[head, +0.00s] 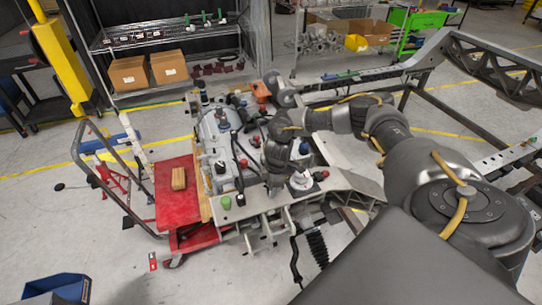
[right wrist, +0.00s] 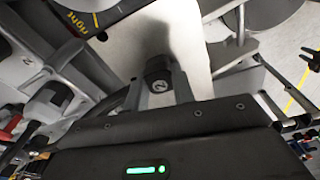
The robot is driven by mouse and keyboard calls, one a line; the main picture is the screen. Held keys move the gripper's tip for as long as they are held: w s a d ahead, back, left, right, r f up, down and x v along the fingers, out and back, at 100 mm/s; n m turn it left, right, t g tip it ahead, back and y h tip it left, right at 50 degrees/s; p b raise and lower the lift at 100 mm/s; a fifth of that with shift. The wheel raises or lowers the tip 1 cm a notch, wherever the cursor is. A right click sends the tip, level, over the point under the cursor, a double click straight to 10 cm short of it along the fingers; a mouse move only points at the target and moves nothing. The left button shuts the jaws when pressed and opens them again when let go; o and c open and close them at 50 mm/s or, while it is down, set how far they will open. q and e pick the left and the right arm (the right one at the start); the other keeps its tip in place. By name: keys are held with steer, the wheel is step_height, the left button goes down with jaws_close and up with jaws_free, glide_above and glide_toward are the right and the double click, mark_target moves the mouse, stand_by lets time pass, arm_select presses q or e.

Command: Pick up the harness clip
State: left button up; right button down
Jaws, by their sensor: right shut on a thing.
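My right gripper (head: 274,188) points down over the front part of the grey chassis fixture (head: 240,206). In the right wrist view its fingers (right wrist: 158,88) are close together in front of a pale metal plate. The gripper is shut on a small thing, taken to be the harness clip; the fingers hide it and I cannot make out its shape. I cannot tell whether it touches the fixture. My left gripper is not in view.
A red cart (head: 174,213) with a tan block (head: 179,178) stands left of the fixture. A green-capped part (head: 226,202) and a red-capped part (head: 326,174) rise near my gripper. A long metal frame (head: 410,68) stands behind right.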

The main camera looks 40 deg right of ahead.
steer(key=shift+r, duration=0.1)
steer(key=shift+w+r+b, duration=0.1)
steer(key=shift+r+b, duration=0.45)
steer(key=shift+b, duration=0.05)
steer(key=shift+r+b, duration=0.65)
steer(key=shift+r, duration=0.1)
steer(key=s+a+r, duration=0.8)
steer(key=s+r, duration=0.2)
steer(key=s, duration=0.1)
steer(key=shift+s+r, duration=0.15)
steer(key=shift+s, duration=0.1)
steer(key=shift+w+a+b, duration=0.1)
steer(key=shift+b, duration=0.3)
